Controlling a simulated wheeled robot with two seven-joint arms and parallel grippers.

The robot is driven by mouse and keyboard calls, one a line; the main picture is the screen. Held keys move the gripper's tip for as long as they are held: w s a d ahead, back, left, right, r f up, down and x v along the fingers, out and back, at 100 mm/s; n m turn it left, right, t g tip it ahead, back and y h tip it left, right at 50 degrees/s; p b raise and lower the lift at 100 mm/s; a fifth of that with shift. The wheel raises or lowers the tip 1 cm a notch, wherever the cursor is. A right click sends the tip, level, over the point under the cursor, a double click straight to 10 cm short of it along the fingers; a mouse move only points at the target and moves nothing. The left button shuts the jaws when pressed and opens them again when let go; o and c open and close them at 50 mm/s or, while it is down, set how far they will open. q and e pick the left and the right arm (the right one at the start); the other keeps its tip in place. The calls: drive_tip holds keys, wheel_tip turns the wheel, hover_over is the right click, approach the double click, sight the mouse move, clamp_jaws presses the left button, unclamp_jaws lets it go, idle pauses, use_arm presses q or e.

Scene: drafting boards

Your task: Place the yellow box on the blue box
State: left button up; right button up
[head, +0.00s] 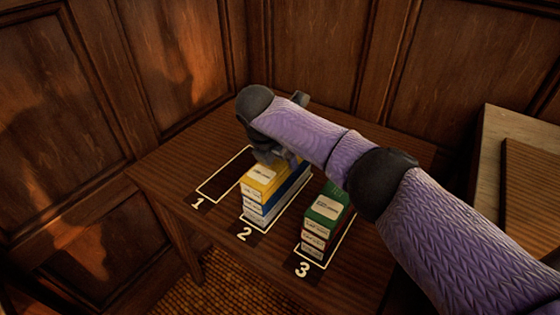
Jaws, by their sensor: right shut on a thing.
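The yellow box (262,179) is at the top of the stack in the outlined slot marked 2. The blue box (287,192) is directly under it, and I see no clear gap between them. My right gripper (270,157) reaches down over the far end of the yellow box and is shut on it. The gripper and forearm hide the far part of the box and the fingertips. My left gripper is out of view.
A green box (326,206) tops another stack in slot 3, with a red box (314,234) below it, close to my right forearm. Slot 1 (222,177) is empty on the wooden table (165,165). Panelled walls stand behind and left; a wooden board (510,150) is at right.

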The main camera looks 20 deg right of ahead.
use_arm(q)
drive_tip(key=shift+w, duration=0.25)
use_arm(e)
drive_tip(key=shift+r, duration=0.1)
drive_tip(key=o, duration=1.3)
use_arm(q)
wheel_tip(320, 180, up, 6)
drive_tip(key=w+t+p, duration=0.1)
drive_tip(key=p, duration=0.5)
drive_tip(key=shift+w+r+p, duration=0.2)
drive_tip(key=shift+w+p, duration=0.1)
drive_tip(key=shift+p, duration=0.05)
use_arm(e)
drive_tip(key=v, duration=1.2)
